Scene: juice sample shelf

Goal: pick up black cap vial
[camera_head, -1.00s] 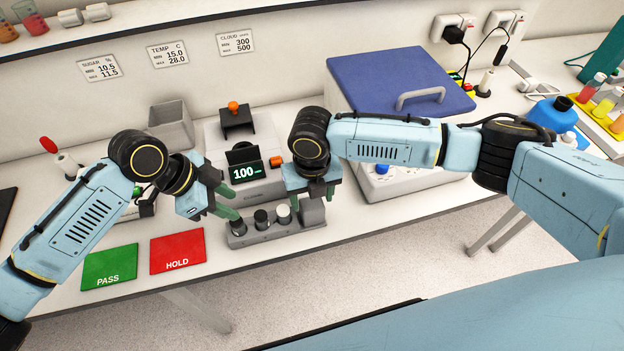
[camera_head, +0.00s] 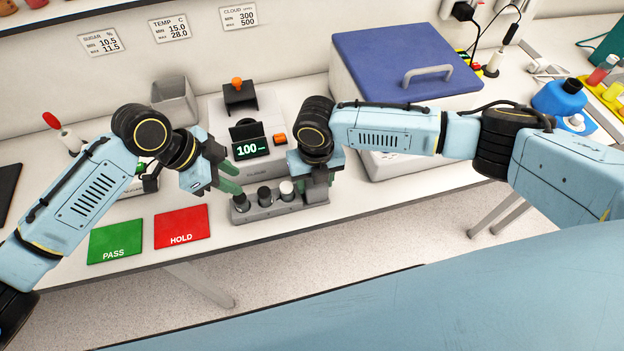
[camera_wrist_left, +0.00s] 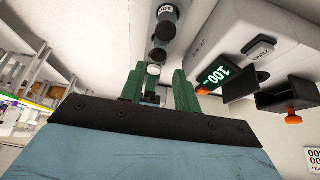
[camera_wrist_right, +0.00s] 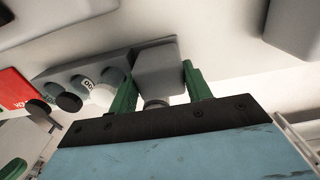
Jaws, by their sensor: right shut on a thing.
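Two dark-capped vials, the left one (camera_head: 241,202) and the middle one (camera_head: 264,194), stand upright in a small grey rack (camera_head: 262,213) beside a white-capped vial (camera_head: 287,188). I cannot tell clearly which dark cap is black. My right gripper (camera_head: 316,182) is shut on the grey block (camera_wrist_right: 160,68) at the rack's right end, with a finger on either side. My left gripper (camera_head: 236,178) is open and empty, just above and behind the rack's left end. In the left wrist view the white cap (camera_wrist_left: 153,70) shows beyond the gap between its fingers.
A meter (camera_head: 250,150) reading 100 stands behind the rack. A green PASS mat (camera_head: 115,241) and a red HOLD mat (camera_head: 182,227) lie left of the rack. A large blue-lidded box (camera_head: 400,65) is at the back right. The table's front edge is close to the rack.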

